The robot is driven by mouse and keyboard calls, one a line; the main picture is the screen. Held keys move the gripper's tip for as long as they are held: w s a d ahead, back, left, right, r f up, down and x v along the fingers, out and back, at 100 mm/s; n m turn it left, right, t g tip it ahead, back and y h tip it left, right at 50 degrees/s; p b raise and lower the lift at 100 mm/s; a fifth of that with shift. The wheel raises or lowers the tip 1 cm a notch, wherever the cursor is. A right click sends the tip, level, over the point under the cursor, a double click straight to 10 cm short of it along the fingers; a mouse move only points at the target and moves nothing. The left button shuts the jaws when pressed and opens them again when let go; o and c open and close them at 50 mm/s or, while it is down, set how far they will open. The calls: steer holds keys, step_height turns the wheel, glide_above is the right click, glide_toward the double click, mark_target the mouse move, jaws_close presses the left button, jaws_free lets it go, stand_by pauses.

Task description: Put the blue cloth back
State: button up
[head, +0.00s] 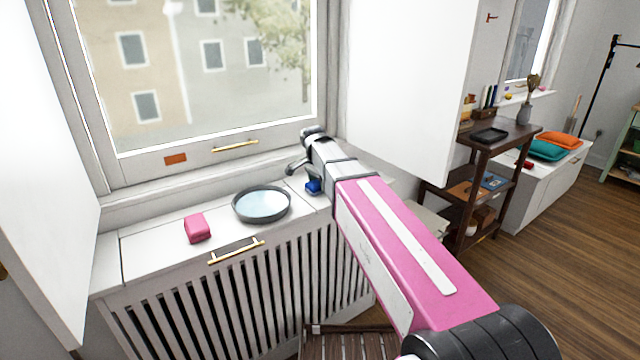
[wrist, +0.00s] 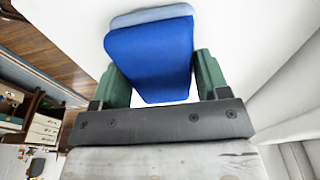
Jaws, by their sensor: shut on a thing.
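The blue cloth (wrist: 150,52) is a folded block with a lighter blue edge at its far end. In the wrist view it sits between the green fingers of my gripper (wrist: 158,76), which is shut on it. In the head view a small part of the blue cloth (head: 313,187) shows below the end of my arm, over the right end of the white radiator cover (head: 150,250). My arm hides most of my gripper there. Whether the cloth touches the cover I cannot tell.
A round grey dish (head: 261,204) and a pink block (head: 198,228) stand on the cover left of the cloth. A brass handle (head: 236,250) is at its front edge. The window (head: 200,80) is behind. A dark shelf (head: 500,140) stands to the right.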

mark_target(316, 183)
steer(key=o, duration=0.8)
steer(key=shift+r, duration=0.1)
steer(key=r, duration=0.4)
steer(key=a+r, duration=0.1)
steer(key=r, duration=0.3)
steer(key=s+r, duration=0.1)
steer(key=r, duration=0.2)
steer(key=shift+a+r, duration=0.25)
steer(key=shift+r, duration=0.15)
